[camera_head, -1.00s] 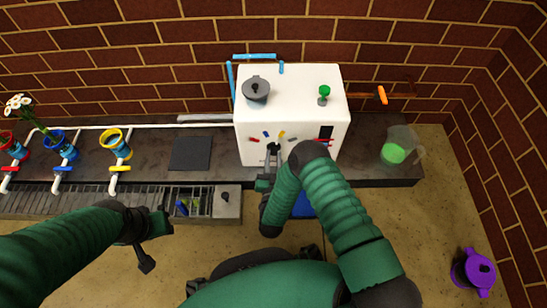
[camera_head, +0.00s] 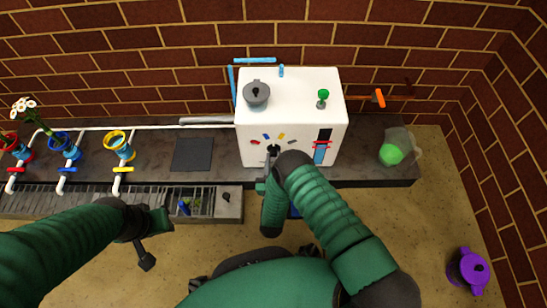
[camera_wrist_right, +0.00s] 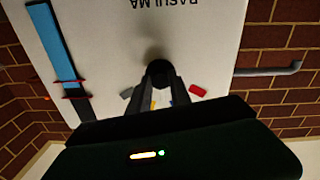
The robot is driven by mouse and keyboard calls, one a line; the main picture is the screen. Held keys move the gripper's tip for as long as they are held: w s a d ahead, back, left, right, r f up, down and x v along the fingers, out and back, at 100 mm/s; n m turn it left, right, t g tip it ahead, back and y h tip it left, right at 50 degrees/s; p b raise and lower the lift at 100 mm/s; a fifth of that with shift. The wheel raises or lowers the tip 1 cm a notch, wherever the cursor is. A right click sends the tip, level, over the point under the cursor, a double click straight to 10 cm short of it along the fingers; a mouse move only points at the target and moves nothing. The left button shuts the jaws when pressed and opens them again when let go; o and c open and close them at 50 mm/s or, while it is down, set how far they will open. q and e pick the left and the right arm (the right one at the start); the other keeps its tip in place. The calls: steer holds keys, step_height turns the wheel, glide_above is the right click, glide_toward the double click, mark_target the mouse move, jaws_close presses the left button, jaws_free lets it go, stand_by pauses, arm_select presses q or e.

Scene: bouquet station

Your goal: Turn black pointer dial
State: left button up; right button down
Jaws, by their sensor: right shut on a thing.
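The black pointer dial (camera_head: 273,149) is on the front face of the white box (camera_head: 290,92), below an arc of small coloured marks. In the right wrist view the dial (camera_wrist_right: 159,73) shows as a dark round knob between my fingertips. My right gripper (camera_wrist_right: 158,92) is shut on it; in the head view the right gripper (camera_head: 271,158) reaches up to the front face, partly covered by my arm. The dial's pointer direction is hidden by the fingers.
A gauge strip with blue fill and red marks (camera_head: 321,152) is right of the dial. A grey lidded pot (camera_head: 257,93) and a green knob (camera_head: 323,95) are on top of the box. A green-filled clear container (camera_head: 391,154) stands right.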

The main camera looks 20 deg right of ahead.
arm_select(q)
steer(key=shift+p+v, duration=0.65)
steer(key=shift+v, duration=0.2)
arm_select(e)
steer(key=shift+n, duration=1.9)
arm_select(q)
steer(key=shift+w, duration=0.2)
arm_select(e)
steer(key=shift+f, duration=0.1)
steer(key=shift+a, duration=0.1)
steer(key=c, duration=1.2)
jaws_free()
